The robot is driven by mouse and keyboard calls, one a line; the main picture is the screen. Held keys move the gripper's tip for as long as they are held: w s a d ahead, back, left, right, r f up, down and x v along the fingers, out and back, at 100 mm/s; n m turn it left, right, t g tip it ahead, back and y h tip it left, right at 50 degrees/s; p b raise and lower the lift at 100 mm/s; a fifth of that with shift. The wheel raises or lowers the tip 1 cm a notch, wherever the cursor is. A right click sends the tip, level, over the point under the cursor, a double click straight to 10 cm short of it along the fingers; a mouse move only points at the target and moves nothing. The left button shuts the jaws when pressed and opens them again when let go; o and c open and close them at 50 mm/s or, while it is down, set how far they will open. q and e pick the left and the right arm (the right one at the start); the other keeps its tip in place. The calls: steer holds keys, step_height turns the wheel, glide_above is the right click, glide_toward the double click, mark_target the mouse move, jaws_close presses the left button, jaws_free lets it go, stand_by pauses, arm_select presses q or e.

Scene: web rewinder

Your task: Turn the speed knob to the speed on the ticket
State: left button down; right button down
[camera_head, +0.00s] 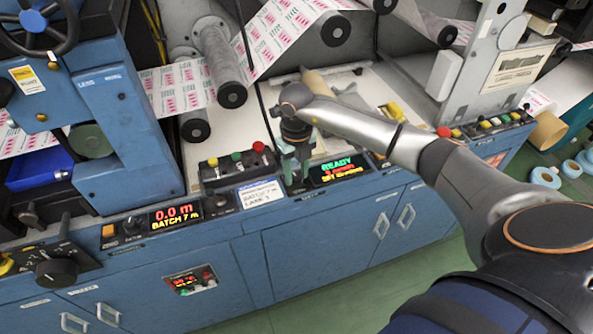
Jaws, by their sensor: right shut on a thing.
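My right arm reaches in from the right. My right gripper (298,178) points down at the front control panel, between the ticket and the lit display. It is shut on a small knob there, which the fingers mostly hide; it appears to be the speed knob. The ticket (260,194) is a white card with a blue header and handwriting too small to read surely. The display (337,170) reads READY in green, with red and yellow lines below; the yellow line starts with SET, its number unclear. My left gripper is not in view.
A button box (238,168) with green and red buttons stands just left of the gripper. A large black rotary switch (56,269) sits at far left. Printed web (270,35) and rollers lie behind the panel. Green floor is clear in front.

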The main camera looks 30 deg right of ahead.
mark_target(296, 176)
stand_by(0.3)
steer(key=shift+c, duration=2.3)
jaws_free()
step_height(296, 176, up, 13)
steer(key=b, duration=0.1)
steer(key=shift+f, duration=0.2)
